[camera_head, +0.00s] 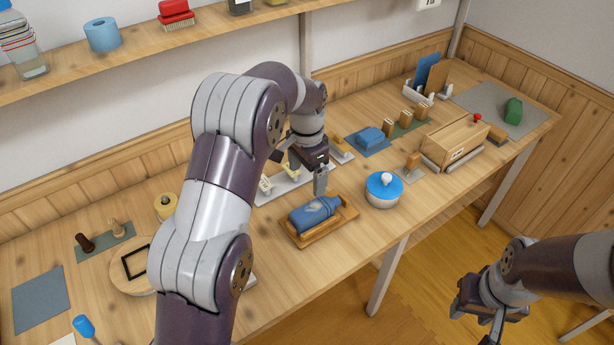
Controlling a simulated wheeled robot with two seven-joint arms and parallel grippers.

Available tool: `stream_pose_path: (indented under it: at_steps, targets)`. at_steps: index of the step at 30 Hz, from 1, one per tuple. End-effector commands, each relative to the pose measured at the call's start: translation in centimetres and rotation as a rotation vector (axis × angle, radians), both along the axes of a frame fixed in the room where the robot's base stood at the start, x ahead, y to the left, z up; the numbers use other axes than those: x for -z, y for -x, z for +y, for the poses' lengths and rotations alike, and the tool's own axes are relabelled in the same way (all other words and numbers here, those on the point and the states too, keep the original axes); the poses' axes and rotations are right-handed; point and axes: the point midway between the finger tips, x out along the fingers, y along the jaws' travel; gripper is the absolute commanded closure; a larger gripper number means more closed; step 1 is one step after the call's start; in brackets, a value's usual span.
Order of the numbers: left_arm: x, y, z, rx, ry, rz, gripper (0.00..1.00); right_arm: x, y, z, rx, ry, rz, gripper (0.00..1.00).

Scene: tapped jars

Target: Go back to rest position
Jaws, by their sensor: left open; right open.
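My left gripper (302,174) is open over the middle of the workbench, its fingers apart. It is above and just behind a blue bottle (312,214) that lies on its side on a wooden tray (303,242). One finger shows close to the bottle in the picture; I cannot tell whether they touch. My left arm hides part of the bench to the left. My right gripper (482,318) is open and empty at the lower right, in front of the bench and over the floor, partly cut by the frame.
A white pot with a blue lid (383,189) stands right of the tray. A white rack (286,185) lies behind the tray. A wooden box (455,146) and a green object (513,110) are further right. A shelf (140,55) runs along the wall. Floor (420,270) is open before the bench.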

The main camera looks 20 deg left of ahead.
Motion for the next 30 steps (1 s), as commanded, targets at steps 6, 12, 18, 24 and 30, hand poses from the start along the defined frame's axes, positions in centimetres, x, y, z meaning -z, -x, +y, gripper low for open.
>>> stream_pose_path:
  at_steps: [6,12,18,24,30]
  targets:
    - [0.0,0.0,0.0,0.000,0.000,0.000,0.07,0.0,0.0,0.0,0.000,0.000,0.001,0.57]
    - [0.0,0.0,0.0,0.000,0.000,0.000,0.07,0.0,0.0,0.0,0.000,0.000,0.001,0.57]
    - [0.0,-0.5,0.0,-0.060,0.001,-0.025,0.07,0.0,0.0,0.0,0.000,0.000,0.001,0.57]
    - [2.7,7.2,-0.1,-0.416,0.008,-0.032,0.07,0.0,0.0,0.0,0.000,0.000,0.001,0.57]
    - [1.4,19.4,-0.2,-0.645,0.025,-0.066,0.07,0.0,0.0,0.0,0.000,0.000,0.001,0.57]
